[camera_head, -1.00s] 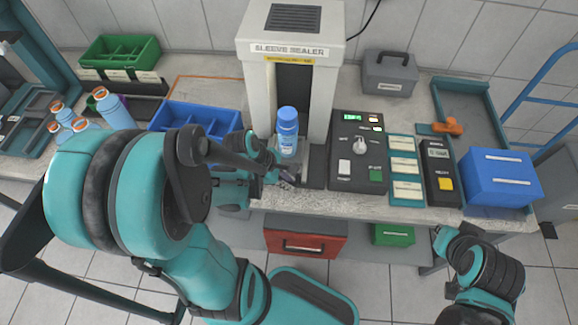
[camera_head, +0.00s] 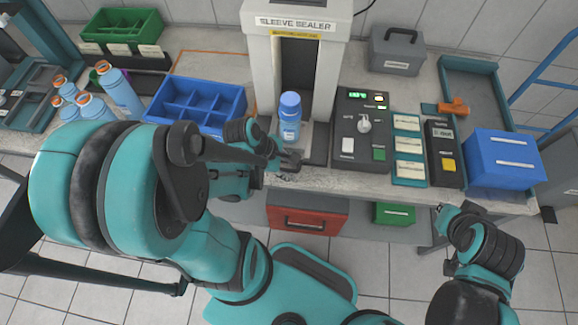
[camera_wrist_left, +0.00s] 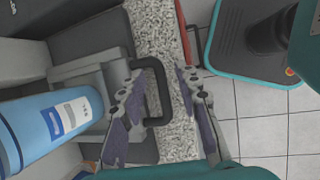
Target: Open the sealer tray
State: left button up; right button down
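The sleeve sealer (camera_head: 262,70) stands at the back middle of the bench. A blue bottle (camera_head: 289,124) stands upright on its grey tray at the opening. In the left wrist view, the tray (camera_wrist_left: 88,70) has a black D-shaped handle (camera_wrist_left: 163,88) at its front, beside the lying-looking bottle (camera_wrist_left: 42,122). My left gripper (camera_head: 290,160) is at the front of the tray. In the wrist view its fingers (camera_wrist_left: 160,98) are spread, with the handle's bar between them and a gap on the right. My right gripper (camera_head: 440,212) is small at lower right, its fingers unclear.
A control panel (camera_head: 361,150) with a knob and buttons is right of the sealer. A blue divided bin (camera_head: 192,125) and several bottles are left. A blue box (camera_head: 503,160) is far right. A red drawer (camera_head: 303,222) is below the bench edge.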

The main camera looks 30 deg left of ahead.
pick_arm(q)
jog(key=v, duration=1.2)
dwell(0.3)
dwell(0.4)
